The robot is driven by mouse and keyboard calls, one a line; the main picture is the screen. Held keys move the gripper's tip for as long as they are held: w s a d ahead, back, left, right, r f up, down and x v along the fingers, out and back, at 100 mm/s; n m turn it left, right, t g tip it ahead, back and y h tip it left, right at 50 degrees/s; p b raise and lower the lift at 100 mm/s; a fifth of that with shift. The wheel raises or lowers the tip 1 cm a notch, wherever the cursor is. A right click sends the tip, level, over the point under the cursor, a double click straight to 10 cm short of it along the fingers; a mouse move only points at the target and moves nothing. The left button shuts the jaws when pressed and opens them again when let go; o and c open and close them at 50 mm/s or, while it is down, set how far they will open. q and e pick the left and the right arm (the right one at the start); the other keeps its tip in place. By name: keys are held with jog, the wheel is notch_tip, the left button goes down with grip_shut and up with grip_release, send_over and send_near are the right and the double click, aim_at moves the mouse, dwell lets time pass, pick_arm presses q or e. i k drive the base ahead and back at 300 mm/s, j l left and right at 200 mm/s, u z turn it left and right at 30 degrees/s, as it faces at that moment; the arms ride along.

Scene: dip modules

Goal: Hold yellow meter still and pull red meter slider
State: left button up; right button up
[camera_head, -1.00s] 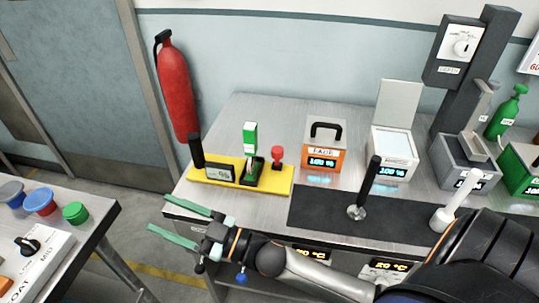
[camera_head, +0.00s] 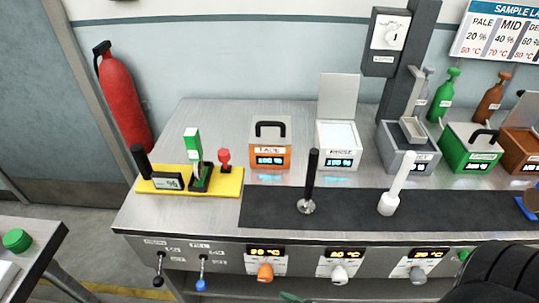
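The yellow meter (camera_head: 228,183) lies on the left part of the steel bench. It carries a black upright handle (camera_head: 141,160) at its left end, a small display (camera_head: 168,181) showing a % sign, a green upright piece (camera_head: 193,143) on a dark mount, and a red knob (camera_head: 225,158) at the right. No gripper is near the meter. Only a green sliver, apparently a fingertip of my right gripper (camera_head: 290,297), shows at the bottom edge; its opening is out of frame. My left gripper is not in view.
An orange box (camera_head: 270,145), white box (camera_head: 339,143), grey box (camera_head: 410,150) and green box (camera_head: 469,150) line the bench. A black tool (camera_head: 311,185) and white tool (camera_head: 393,190) stand on the dark mat (camera_head: 265,213). Knobs and levers line the bench front.

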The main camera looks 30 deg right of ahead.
aim_at(223, 154)
jog(key=i+z, duration=0.15)
jog(key=z, duration=0.45)
jog(key=k+j+z, duration=0.15)
